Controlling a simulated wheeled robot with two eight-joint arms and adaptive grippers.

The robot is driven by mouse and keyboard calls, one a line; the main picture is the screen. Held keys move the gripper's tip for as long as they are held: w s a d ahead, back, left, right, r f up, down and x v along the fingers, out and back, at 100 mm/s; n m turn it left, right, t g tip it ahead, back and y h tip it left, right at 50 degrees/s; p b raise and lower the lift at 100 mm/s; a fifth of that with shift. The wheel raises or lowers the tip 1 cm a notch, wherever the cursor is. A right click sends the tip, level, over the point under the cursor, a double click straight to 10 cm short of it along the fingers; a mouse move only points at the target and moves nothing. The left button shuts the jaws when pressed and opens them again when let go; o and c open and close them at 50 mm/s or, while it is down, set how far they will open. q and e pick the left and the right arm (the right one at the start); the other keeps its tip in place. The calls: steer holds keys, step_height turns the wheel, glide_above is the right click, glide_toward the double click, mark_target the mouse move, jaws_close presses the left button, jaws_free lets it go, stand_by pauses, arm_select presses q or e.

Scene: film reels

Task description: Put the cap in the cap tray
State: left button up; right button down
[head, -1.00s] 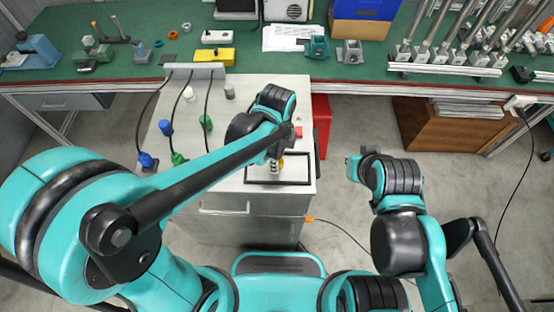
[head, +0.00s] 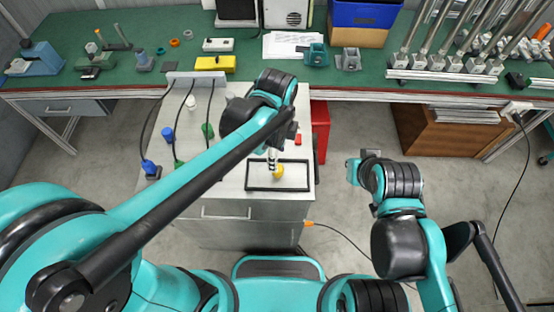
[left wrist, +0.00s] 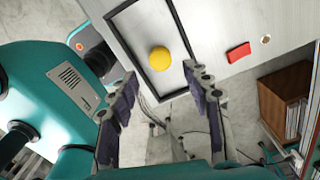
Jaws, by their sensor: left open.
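The yellow round cap (head: 279,171) rests inside the black-framed cap tray (head: 263,189) on top of the grey cabinet. The left wrist view shows the cap (left wrist: 159,59) lying within the tray's black rim (left wrist: 137,52), clear of the sides. My left gripper (head: 272,159) is over the tray, just beyond the cap. In the left wrist view its two fingers (left wrist: 160,100) are spread wide, with nothing between them and the cap apart from them. My right gripper (head: 362,163) is off to the right over the floor, and its fingers are hard to make out.
A small red block (head: 298,139) lies beyond the tray. Blue and green plugs on black cables stand on the cabinet's left side. A red cabinet (head: 320,130) stands to the right. The green workbench (head: 270,62) runs behind with several tools.

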arm_select(q)
step_height(320, 180, up, 4)
steer(key=s+a+n+t, duration=0.2)
steer(key=a+n+t, duration=0.1)
steer(key=a+n, duration=0.5)
steer(key=s+a+r+n+t, duration=0.1)
steer(key=a+n+t, duration=0.3)
steer(key=a+n, duration=0.4)
steer(key=shift+s+a+n+p, duration=0.4)
steer(key=shift+s+n, duration=0.4)
steer(key=shift+n, duration=1.7)
steer(key=shift+d, duration=0.1)
